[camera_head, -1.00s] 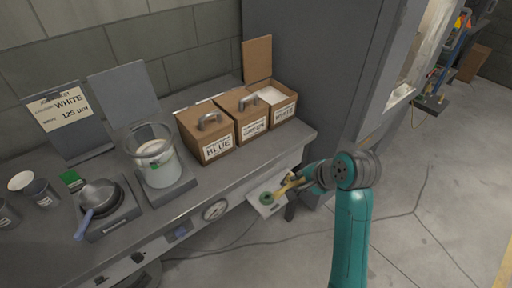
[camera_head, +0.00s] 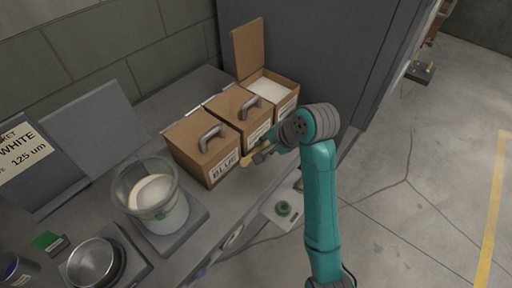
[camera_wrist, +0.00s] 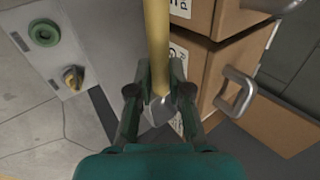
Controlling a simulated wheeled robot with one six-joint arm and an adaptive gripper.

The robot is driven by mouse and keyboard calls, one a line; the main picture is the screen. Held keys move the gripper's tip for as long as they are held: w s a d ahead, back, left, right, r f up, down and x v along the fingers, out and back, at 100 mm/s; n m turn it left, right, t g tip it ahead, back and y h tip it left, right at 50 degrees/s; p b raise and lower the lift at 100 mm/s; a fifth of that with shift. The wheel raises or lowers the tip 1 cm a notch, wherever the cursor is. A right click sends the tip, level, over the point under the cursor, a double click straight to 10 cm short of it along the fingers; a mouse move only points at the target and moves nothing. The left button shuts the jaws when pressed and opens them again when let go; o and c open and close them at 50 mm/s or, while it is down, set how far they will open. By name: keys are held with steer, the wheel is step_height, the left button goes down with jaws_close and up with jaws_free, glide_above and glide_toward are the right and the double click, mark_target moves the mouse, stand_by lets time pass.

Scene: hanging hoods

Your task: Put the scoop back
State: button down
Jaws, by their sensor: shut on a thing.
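My gripper (camera_head: 263,154) is in front of the row of boxes and above the bench's front edge. It is shut on the scoop, whose yellow handle (camera_wrist: 157,45) runs up between the fingers in the wrist view, with a grey metal end by the fingertips. In the head view only a short yellow part of the scoop (camera_head: 246,158) shows, beside the label of the box marked BLUE (camera_head: 188,150); its bowl cannot be made out.
The middle box (camera_head: 228,104) and the BLUE box are closed, with grey handles on their lids. A clear tub (camera_head: 128,190) of white powder stands left on the bench. A metal pan (camera_head: 92,262) is front left. A green ring-shaped button (camera_head: 283,208) is on the front panel.

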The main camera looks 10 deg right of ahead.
steer(key=shift+w+a+f, duration=0.15)
steer(key=shift+w, duration=0.15)
step_height(320, 180, down, 10)
steer(key=shift+w+a+r, duration=0.1)
steer(key=shift+a+r, duration=0.05)
stand_by(0.3)
steer(key=c, duration=1.1)
jaws_free()
steer(key=v, duration=1.2)
